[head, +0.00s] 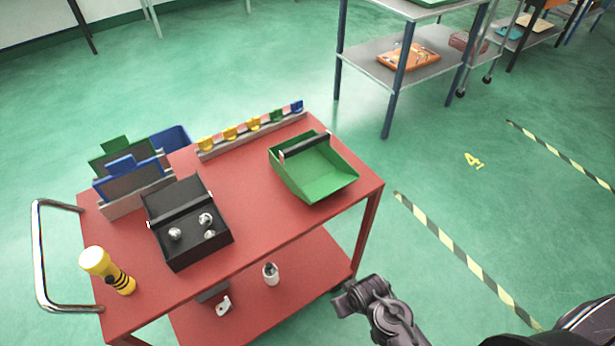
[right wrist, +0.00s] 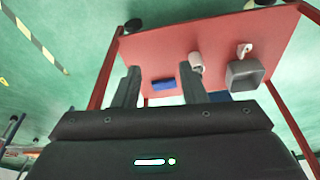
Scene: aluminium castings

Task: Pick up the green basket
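The green basket (head: 315,170) is an open, shallow bin with a dark bar across its back left side. It stands upright on the right end of the red cart top (head: 255,225) in the head view. My right arm enters at the lower right of the head view, in front of the cart and below the basket, not touching it. In the right wrist view my right gripper (right wrist: 160,88) has its two fingers spread with nothing held between them. The basket cannot be made out in that view. My left gripper is not in view.
A black box (head: 187,258) with silver parts, a yellow flashlight (head: 108,270) and a row of coloured clips (head: 252,127) stand on the cart. The lower shelf (head: 315,268) holds a white bottle (head: 271,273). A steel shelf rack (head: 425,65) stands behind.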

